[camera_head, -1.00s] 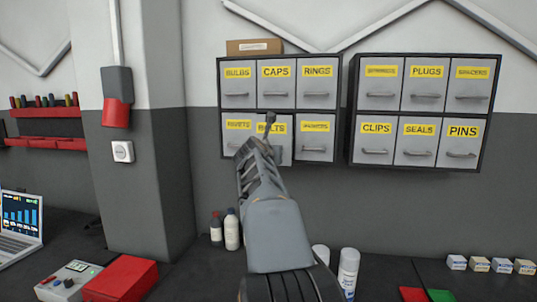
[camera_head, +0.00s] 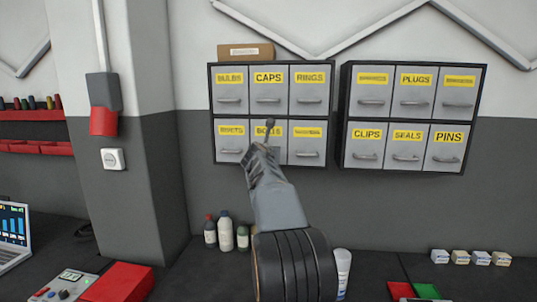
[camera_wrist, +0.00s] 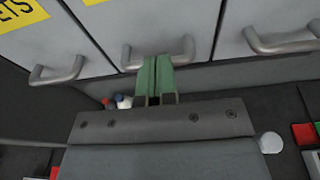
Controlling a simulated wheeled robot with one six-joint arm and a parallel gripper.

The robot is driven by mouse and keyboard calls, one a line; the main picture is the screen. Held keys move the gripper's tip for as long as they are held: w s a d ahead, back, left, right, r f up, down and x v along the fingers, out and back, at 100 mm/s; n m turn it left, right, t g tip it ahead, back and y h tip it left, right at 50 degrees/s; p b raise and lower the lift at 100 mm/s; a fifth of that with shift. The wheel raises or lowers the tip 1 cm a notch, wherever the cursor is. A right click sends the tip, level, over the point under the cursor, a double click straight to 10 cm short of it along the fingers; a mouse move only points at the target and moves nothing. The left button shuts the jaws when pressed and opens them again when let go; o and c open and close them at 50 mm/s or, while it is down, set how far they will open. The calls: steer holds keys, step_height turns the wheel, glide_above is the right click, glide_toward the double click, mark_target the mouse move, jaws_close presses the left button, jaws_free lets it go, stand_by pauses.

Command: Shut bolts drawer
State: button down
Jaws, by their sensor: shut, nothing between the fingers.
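The bolts drawer (camera_head: 279,148) is the bottom middle drawer of the left wall cabinet, with a yellow label. Its front looks about level with its neighbours; any small gap is hard to tell. My arm hides part of its front and its handle in the head view. In the wrist view, the drawer front (camera_wrist: 145,25) fills the upper middle, with a grey bar handle (camera_wrist: 188,48). My gripper (camera_wrist: 160,62) has its green fingers shut together, empty, overlapping the middle of that handle. Whether they touch it, I cannot tell.
The rivets drawer (camera_head: 231,146) and another drawer (camera_head: 306,146) flank it. A second cabinet (camera_head: 411,170) hangs to the right. A pillar (camera_head: 140,190) stands left.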

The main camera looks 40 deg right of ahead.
steer(key=shift+a+f, duration=0.15)
steer(key=b+v, duration=0.3)
steer(key=v, duration=1.1)
steer(key=shift+r, duration=0.25)
steer(key=s+a+f+m+g+y, duration=0.2)
steer(key=a+f+m, duration=0.1)
steer(key=f+m, duration=0.55)
steer(key=s+a+f+m+g+y, duration=0.2)
steer(key=f+m+y, duration=0.1)
steer(key=f+m, duration=0.5)
steer(key=s+a+f+m+y, duration=0.3)
steer(key=s+a+f+m, duration=0.2)
steer(key=a, duration=0.5)
steer(key=s+a+f+m+g+y, duration=0.1)
steer(key=s+a+f+m+y, duration=0.3)
steer(key=s+a+f, duration=0.5)
steer(key=shift+a+f+m+g+b, duration=0.3)
steer(key=shift+a+m+b, duration=0.15)
steer(key=shift+a, duration=0.2)
